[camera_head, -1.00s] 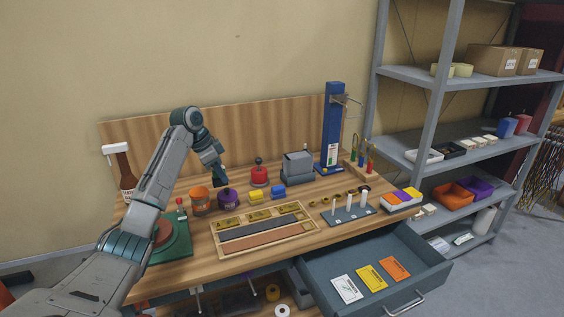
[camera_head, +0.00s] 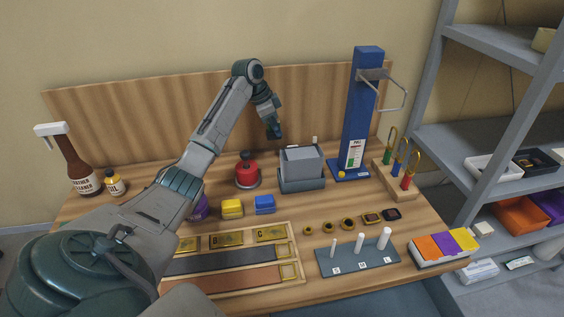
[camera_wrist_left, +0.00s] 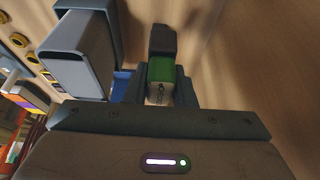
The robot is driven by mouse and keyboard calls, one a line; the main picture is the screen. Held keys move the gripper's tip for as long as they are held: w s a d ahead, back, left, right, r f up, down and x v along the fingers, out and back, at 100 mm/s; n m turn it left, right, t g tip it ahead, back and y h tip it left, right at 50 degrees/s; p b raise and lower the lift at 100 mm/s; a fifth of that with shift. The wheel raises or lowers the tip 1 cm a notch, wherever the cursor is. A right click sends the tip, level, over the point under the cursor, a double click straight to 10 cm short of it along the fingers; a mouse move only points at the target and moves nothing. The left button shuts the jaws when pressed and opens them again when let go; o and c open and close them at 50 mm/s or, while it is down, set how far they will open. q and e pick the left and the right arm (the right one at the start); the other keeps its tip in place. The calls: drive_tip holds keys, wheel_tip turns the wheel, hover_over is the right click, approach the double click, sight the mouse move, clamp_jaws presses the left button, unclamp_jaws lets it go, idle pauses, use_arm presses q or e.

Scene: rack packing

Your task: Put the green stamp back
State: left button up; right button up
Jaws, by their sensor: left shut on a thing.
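The green stamp (camera_wrist_left: 160,72), a small green block with a pale marked end, sits between the fingers of my left gripper (camera_wrist_left: 163,88) in the left wrist view. The gripper is shut on it. In the head view my left gripper (camera_head: 275,133) is above the back of the bench, just left of the grey box (camera_head: 301,160); the stamp cannot be made out there. A yellow block (camera_head: 232,208) and a blue block (camera_head: 265,204) lie side by side on the bench in front of it. My right gripper is not in view.
A red-topped device (camera_head: 246,170) stands left of the grey box. A tall blue stand (camera_head: 362,115) and a wooden rack with coloured tools (camera_head: 398,181) are right. A slotted tray (camera_head: 240,250) and a pegged plate (camera_head: 355,258) lie in front.

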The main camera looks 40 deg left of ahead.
use_arm(q)
drive_tip(key=shift+s+f, duration=0.15)
drive_tip(key=shift+f, duration=0.4)
wheel_tip(320, 180, down, 9)
drive_tip(key=p, duration=0.3)
drive_tip(key=shift+f, duration=0.1)
drive_tip(key=o, duration=0.8)
